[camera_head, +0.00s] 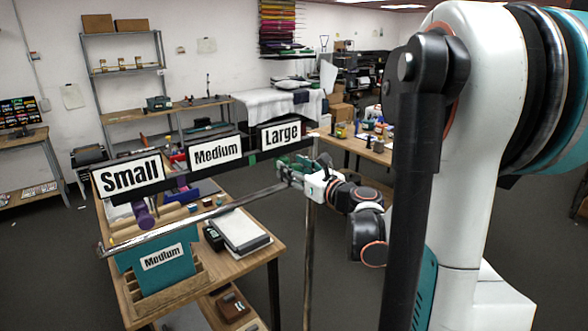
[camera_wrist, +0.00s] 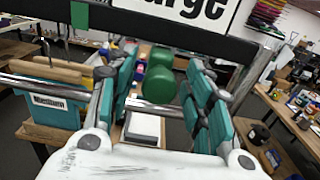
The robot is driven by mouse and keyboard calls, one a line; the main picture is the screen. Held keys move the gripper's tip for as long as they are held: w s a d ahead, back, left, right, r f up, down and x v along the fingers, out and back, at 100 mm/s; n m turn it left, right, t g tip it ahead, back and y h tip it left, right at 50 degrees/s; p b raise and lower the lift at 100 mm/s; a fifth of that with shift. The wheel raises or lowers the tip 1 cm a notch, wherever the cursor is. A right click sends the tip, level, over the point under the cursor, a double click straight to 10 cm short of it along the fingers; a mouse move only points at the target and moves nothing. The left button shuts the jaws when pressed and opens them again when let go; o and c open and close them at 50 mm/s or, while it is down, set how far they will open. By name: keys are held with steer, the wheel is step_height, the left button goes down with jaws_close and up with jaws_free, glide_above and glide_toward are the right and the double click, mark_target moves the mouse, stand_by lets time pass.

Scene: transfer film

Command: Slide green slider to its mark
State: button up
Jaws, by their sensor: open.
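The green slider (camera_wrist: 158,84) is a rounded green knob beneath the Large sign, in the middle of the wrist view. In the head view, a green shape (camera_head: 292,161) under that sign is partly hidden by my gripper (camera_head: 297,172). My gripper is open in the wrist view (camera_wrist: 160,95), with one teal finger on each side of the green slider. I cannot tell whether either finger touches it.
A metal bar (camera_head: 200,217) crosses in front of the signs. A purple slider (camera_head: 144,215) and a blue one (camera_head: 187,190) hang to the left. Below is a wooden table with a teal Medium box (camera_head: 140,280) and a white-topped stack (camera_head: 240,230).

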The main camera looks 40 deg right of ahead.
jaws_close()
steer(key=a, duration=1)
steer(key=shift+b, duration=0.35)
jaws_free()
